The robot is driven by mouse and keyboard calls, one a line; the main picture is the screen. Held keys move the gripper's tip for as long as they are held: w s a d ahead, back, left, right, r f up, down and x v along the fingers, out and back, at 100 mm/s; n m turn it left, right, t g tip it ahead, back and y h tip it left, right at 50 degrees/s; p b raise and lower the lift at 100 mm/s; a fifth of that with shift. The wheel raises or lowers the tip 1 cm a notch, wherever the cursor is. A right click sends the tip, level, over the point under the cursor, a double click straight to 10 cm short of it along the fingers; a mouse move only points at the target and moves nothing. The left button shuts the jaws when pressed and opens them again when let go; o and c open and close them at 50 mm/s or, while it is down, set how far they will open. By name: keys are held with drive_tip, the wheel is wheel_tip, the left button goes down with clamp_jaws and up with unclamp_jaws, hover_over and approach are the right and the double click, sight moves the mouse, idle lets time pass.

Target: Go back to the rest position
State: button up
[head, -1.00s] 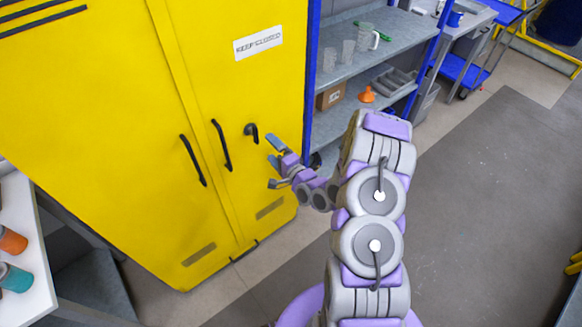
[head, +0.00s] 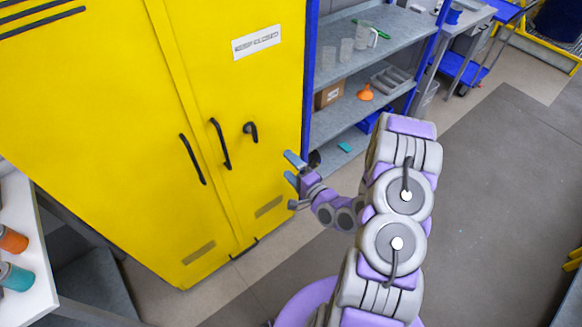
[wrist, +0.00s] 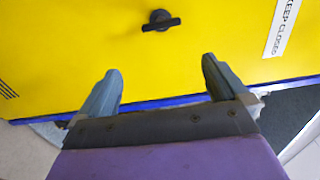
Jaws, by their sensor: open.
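My gripper (head: 292,174) is open and empty, in front of the right edge of the yellow cabinet (head: 95,120). In the wrist view my gripper (wrist: 158,82) has its two fingers wide apart with nothing between them. The cabinet doors are shut. A black turn handle (head: 250,131) on the right door is up and left of my gripper, apart from it; the handle (wrist: 160,20) also shows ahead of the fingers in the wrist view.
Two black pull handles (head: 221,143) are on the cabinet doors. A blue-framed shelf (head: 345,65) with beakers and an orange funnel (head: 365,92) stands behind my arm. A white table (head: 22,255) with jars is at the left. Open grey floor (head: 490,200) lies at the right.

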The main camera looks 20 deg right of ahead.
drive_tip(key=shift+w, duration=0.1)
idle(0.3)
drive_tip(key=s+d+r+n+g+h+b, duration=0.2)
drive_tip(key=s+d+r+n+g+h, duration=0.3)
drive_tip(key=s+r+n+g+h, duration=0.5)
drive_tip(key=s+a+r+n+g+y, duration=0.1)
drive_tip(key=s+a+r+g, duration=0.2)
drive_tip(key=s, duration=0.5)
drive_tip(key=s+a+r+n+g+y+b, duration=0.1)
drive_tip(key=s+a+r+n+g+y, duration=0.1)
drive_tip(key=s, duration=0.7)
drive_tip(key=s+a+r+n+g+y, duration=0.1)
drive_tip(key=s+a+r+g, duration=0.3)
drive_tip(key=s+a, duration=0.2)
drive_tip(key=s, duration=0.2)
drive_tip(key=shift+s+a+n, duration=0.3)
drive_tip(key=shift+s+a, duration=0.05)
